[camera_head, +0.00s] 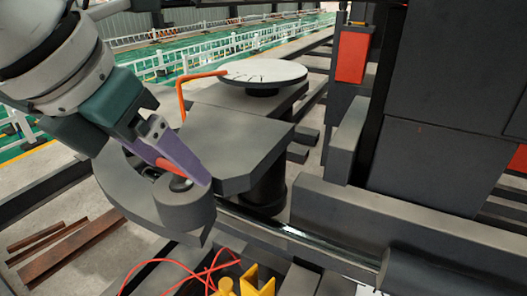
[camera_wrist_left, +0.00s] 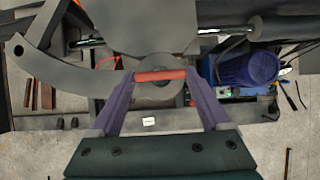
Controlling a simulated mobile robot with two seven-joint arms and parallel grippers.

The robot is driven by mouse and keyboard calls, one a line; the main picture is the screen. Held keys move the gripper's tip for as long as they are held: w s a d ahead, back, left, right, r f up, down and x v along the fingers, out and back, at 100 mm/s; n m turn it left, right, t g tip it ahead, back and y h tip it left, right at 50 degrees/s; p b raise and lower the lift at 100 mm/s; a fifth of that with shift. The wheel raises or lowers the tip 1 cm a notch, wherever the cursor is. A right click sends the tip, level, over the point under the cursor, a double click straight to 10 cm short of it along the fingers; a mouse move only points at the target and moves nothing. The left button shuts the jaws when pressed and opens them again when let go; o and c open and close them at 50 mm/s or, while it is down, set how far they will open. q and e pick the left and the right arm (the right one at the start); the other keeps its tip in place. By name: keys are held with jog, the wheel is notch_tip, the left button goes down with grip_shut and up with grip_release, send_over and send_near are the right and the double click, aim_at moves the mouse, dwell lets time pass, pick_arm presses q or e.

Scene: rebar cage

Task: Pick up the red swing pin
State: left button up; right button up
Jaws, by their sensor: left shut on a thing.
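The red swing pin (camera_wrist_left: 160,75) lies crosswise between the two purple fingertips of my left gripper (camera_wrist_left: 159,78) in the left wrist view. The gripper is shut on it, with a fingertip at each end. In the head view my left gripper (camera_head: 178,160) is over the grey round boss (camera_head: 186,205) of a curved arm. A short red part of the pin (camera_head: 166,165) shows there beside the purple finger, which hides the rest. I cannot tell whether the pin's lower part is still in the boss. My right gripper is in neither view.
A grey plate (camera_head: 225,145) stands close right of the gripper, with a bent orange rod (camera_head: 183,97) and a round light disc (camera_head: 263,72) behind. Red cables (camera_head: 150,263) and yellow parts (camera_head: 258,281) lie below. A blue motor (camera_wrist_left: 250,68) is at the right in the wrist view.

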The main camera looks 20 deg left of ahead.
pick_arm(q)
grip_shut()
jog(key=shift+r, duration=0.2)
dwell(0.4)
